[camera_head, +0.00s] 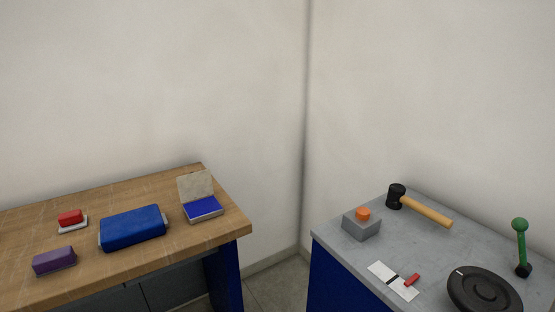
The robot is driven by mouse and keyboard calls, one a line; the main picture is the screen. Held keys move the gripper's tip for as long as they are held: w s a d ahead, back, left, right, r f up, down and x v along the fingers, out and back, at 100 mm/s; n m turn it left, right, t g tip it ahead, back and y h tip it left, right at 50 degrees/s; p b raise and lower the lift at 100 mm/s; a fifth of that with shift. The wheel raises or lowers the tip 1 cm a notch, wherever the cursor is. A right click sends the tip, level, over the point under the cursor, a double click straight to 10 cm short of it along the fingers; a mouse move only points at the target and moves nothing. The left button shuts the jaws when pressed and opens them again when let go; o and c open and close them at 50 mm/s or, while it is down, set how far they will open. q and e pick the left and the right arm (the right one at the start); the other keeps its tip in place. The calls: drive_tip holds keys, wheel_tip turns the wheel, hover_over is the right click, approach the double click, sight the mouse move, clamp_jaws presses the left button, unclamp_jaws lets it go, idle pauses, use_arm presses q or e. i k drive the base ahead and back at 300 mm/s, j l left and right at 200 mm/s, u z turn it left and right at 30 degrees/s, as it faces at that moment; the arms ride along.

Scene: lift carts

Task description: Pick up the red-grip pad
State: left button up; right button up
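A pad with a red grip on a pale grey base (70,218) lies at the back left of the wooden bench top (105,198). It lies flat, with nothing touching it. Neither of my grippers is in view.
On the wooden bench are a purple-topped block (54,261), a large blue case (133,228) and an open box with a blue inside (203,207). The grey cart (445,250) holds an orange-button box (361,225), mallet (425,210), white-and-red plate (393,281), black disc (484,291) and green-handled lever (521,243). A floor gap separates them.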

sight(74, 220)
drive_tip(key=u, duration=1.5)
